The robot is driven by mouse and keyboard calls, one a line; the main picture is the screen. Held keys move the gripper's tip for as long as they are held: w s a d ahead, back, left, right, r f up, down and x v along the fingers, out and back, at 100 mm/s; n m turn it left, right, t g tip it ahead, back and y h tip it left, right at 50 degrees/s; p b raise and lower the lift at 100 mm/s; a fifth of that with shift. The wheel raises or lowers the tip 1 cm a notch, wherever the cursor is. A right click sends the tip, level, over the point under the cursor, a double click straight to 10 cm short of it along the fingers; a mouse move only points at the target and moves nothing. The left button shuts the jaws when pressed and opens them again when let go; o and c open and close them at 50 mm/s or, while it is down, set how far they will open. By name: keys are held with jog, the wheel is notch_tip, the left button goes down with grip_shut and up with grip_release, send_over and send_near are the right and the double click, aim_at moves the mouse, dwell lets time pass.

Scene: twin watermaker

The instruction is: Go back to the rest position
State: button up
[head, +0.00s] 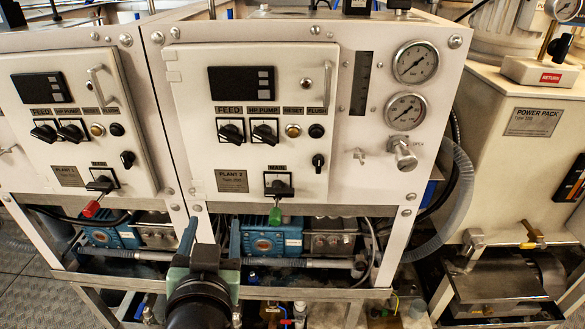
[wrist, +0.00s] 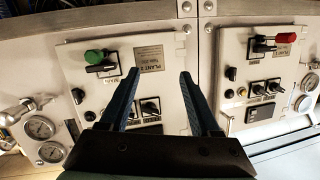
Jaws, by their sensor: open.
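My gripper (head: 214,224) is in front of the lower part of the Plant 2 cabinet, below its panel in the head view. Its two blue fingers are apart with nothing between them. In the wrist view, the gripper (wrist: 160,76) points at the panels, which appear upside down. The Plant 2 panel (head: 205,120) has knobs, a dark display and a main switch (head: 278,185) with a green tag hanging below it. The fingers look clear of the switch. Part of the Plant 2 knob row is hidden behind the fingers in the wrist view.
The Plant 1 panel (head: 40,110) stands at left, its main switch (head: 101,186) carrying a red tag. Two gauges (head: 415,62) and a valve (head: 404,155) are right of Plant 2. The power pack (head: 530,150) stands farther right. A metal rail (head: 310,292) and blue pumps (head: 270,240) lie below the panels.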

jog(key=d+r+t, duration=0.4)
jog(key=r, duration=1)
jog(key=s+d+r+t, duration=0.2)
jog(key=s+r, duration=0.1)
jog(key=r, duration=0.5)
jog(key=s+d+r+t+h, duration=0.1)
jog(key=s+d+r+t, duration=0.2)
jog(key=r, duration=0.4)
jog(key=s+d+r+t+h, duration=0.1)
jog(key=s+d+r+t, duration=0.1)
jog(key=r, duration=0.6)
jog(key=s+t, duration=0.1)
jog(key=s, duration=0.1)
jog(key=shift+s+d+r+n, duration=0.3)
jog(key=shift+s+d, duration=0.1)
